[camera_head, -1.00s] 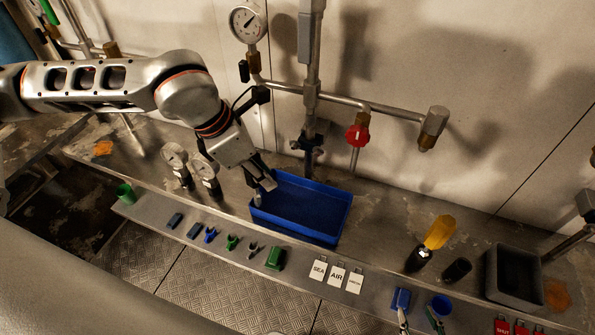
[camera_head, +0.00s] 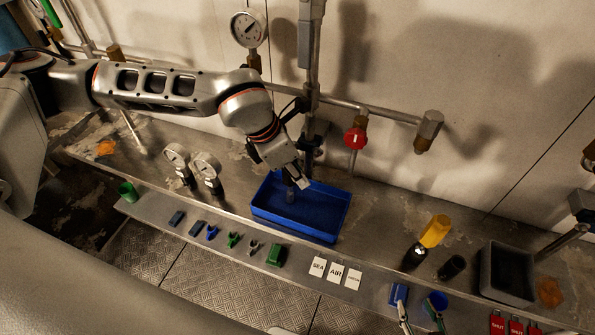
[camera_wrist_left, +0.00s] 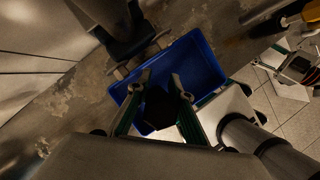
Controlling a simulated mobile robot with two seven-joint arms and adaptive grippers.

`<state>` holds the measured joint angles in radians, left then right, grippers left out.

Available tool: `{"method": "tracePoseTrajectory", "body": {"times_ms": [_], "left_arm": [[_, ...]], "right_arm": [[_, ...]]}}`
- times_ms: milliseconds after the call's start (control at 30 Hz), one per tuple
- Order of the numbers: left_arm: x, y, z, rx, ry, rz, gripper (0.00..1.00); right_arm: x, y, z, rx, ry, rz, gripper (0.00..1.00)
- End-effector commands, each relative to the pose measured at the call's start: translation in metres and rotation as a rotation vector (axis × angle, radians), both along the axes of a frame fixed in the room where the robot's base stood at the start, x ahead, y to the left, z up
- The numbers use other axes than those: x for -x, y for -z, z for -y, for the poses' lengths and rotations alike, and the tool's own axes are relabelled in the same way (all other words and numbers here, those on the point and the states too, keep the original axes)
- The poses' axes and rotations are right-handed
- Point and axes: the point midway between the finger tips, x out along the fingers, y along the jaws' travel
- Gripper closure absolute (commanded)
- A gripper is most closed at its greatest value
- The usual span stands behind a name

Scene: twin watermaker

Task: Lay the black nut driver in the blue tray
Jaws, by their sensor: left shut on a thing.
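The blue tray (camera_head: 325,232) stands on the metal bench, and it also shows in the left wrist view (camera_wrist_left: 205,62). My left gripper (camera_head: 293,186) is over the left part of the tray, pointing down. It is shut on the black nut driver, whose dark end (camera_wrist_left: 160,106) shows between the fingers in the left wrist view. In the head view the held tool is mostly hidden by the gripper. I cannot tell whether it touches the tray floor.
Two small gauges (camera_head: 207,168) stand left of the tray. Pipes with a red valve knob (camera_head: 355,138) run behind it. A yellow-handled tool (camera_head: 434,232), a black cylinder (camera_head: 452,267) and a grey bin (camera_head: 507,273) stand to the right. Small parts and white tags (camera_head: 336,272) line the front ledge.

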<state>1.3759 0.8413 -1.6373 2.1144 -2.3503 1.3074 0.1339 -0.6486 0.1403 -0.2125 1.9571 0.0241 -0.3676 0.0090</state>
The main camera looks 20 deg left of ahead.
Motion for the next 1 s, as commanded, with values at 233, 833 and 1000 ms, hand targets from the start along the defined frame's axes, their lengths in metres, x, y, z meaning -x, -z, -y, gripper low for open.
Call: {"method": "tracePoseTrajectory", "body": {"times_ms": [233, 833, 1000], "left_arm": [[0.0, 0.002, 0.0, 0.0, 0.0, 0.0, 0.67], [0.004, -0.02, -0.006, 0.0, -0.001, 0.003, 0.63], [0.014, -0.053, -0.016, 0.001, 0.0, 0.004, 0.63]], "right_arm": [[-0.002, 0.0, 0.0, -0.001, 0.0, 0.006, 0.6], [-0.002, -0.002, -0.001, -0.002, 0.001, 0.006, 0.6], [-0.001, 0.001, -0.001, -0.002, 0.0, 0.004, 0.6]]}}
